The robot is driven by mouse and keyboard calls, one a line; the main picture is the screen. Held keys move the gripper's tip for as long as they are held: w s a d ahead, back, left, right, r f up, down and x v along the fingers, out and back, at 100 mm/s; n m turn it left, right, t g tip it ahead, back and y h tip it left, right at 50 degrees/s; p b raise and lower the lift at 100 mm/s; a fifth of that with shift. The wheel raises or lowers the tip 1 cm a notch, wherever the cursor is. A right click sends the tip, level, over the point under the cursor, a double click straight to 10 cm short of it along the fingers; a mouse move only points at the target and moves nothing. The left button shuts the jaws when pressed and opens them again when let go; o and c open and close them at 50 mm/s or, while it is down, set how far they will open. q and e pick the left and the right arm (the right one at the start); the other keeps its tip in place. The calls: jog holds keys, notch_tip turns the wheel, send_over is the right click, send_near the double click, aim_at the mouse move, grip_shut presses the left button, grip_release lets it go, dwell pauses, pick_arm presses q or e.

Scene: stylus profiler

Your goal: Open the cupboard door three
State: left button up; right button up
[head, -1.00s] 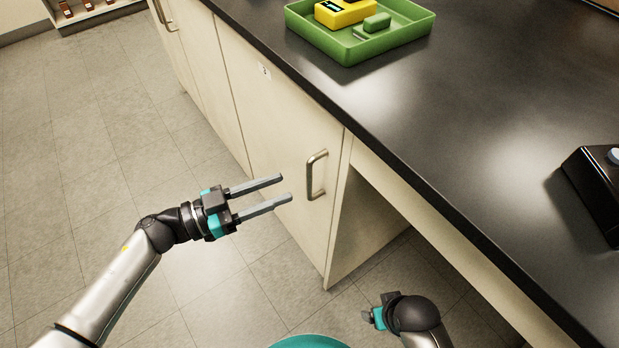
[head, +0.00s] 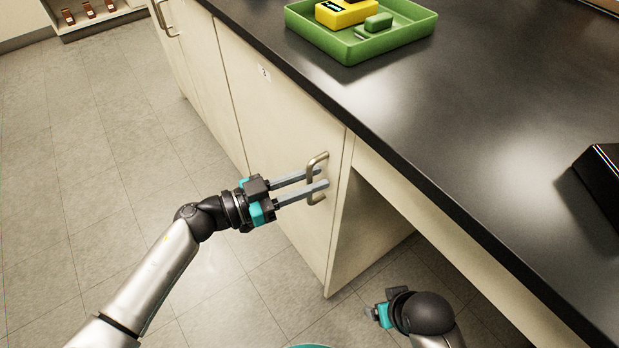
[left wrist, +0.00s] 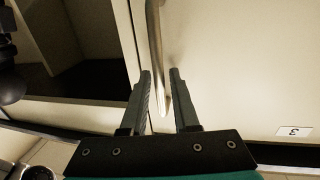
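The cupboard door (head: 280,130) is a cream panel and looks closed. Its small label (head: 264,73) reads 3 and shows upside down in the left wrist view (left wrist: 294,132). A metal bar handle (head: 312,168) stands near the door's right edge. My left gripper (head: 321,178) is open at the handle. In the left wrist view the handle (left wrist: 155,50) passes between the two fingers (left wrist: 160,82), with gaps beside it. My right gripper (head: 376,313) is low near the bottom of the head view, and its fingers are mostly hidden.
The dark countertop (head: 450,110) overhangs the cupboards. A green tray (head: 370,50) with a yellow device (head: 345,13) lies on it. A dark device (head: 603,175) sits at the right edge. Open knee space lies right of the door. The tiled floor (head: 80,200) at left is clear.

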pick_arm(q)
grip_shut()
dwell(1.1)
